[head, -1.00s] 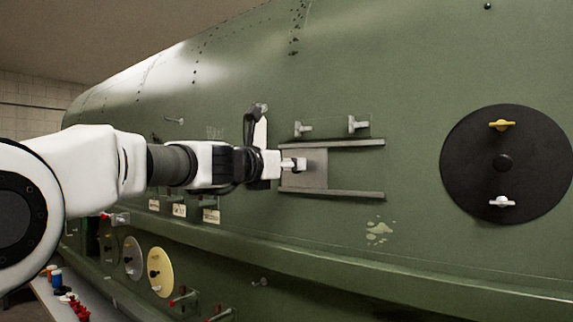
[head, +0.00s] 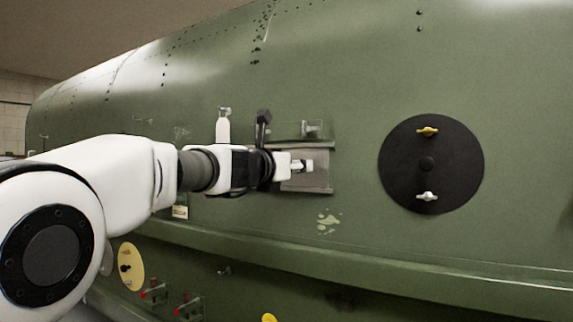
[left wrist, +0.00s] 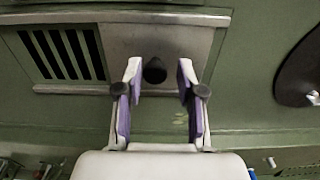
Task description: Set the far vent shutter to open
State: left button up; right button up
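The vent shutter is a grey metal plate (head: 312,182) between two horizontal rails on the green fuselage. It sits at the right end of the rails. In the left wrist view, the plate (left wrist: 185,45) is right of the dark vent slots (left wrist: 60,55), which are uncovered. Its dark round knob (left wrist: 155,70) stands out from the plate. My left gripper (left wrist: 159,68) is open, one finger on each side of the knob, with a gap visible on both sides. In the head view, my left gripper (head: 303,166) is in front of the plate and hides the slots. My right gripper is not in view.
A black round panel (head: 430,165) with a yellow and a white latch is to the right. A ledge (head: 380,262) runs below the vent. A yellow disc (head: 130,267) and red-tipped fittings (head: 153,291) are lower left. The skin between vent and black panel is clear.

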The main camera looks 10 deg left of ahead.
pick_arm(q)
jog(key=shift+w+d+f, duration=0.3)
jog(key=shift+w+d, duration=0.15)
jog(key=shift+w, duration=0.35)
jog(key=v, duration=0.7)
jog(key=shift+s, duration=0.25)
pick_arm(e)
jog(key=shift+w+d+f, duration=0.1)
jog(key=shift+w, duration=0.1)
pick_arm(q)
jog(key=shift+w+a, duration=0.1)
jog(key=shift+w, duration=0.05)
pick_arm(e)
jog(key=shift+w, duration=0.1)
